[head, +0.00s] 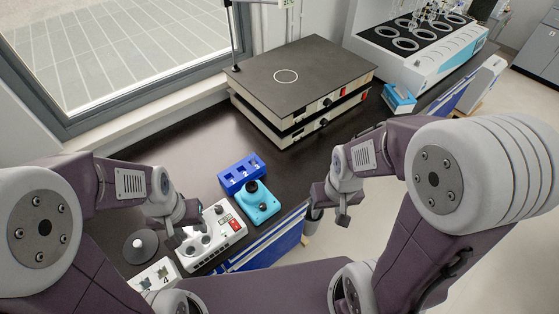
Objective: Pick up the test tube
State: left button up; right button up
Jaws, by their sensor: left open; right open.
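A dark blue rack (241,172) with several square openings stands on the dark bench, left of centre. Small pale shapes show in its openings; I cannot tell for sure whether one is the test tube. My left gripper (182,230) is open over the left end of the white device with knobs, left of and nearer than the rack. My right gripper (330,207) is open and empty, to the right of the rack, off the bench's front edge. Both grippers are apart from the rack.
A light blue device with a black knob (257,204) stands just in front of the rack. A white knobbed device (214,236) is nearer. Two stacked flat hotplates (300,77) stand behind. A white multi-position heater (425,52) is at back right. Bare bench (190,150) lies left of the rack.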

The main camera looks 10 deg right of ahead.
aim_at(253, 155)
jog(key=i+l+u, duration=0.1)
jog(key=u, duration=0.4)
jog(key=l+u, duration=0.3)
jog(key=u, duration=0.2)
jog(key=l+u, duration=0.25)
jog(key=u, duration=0.2)
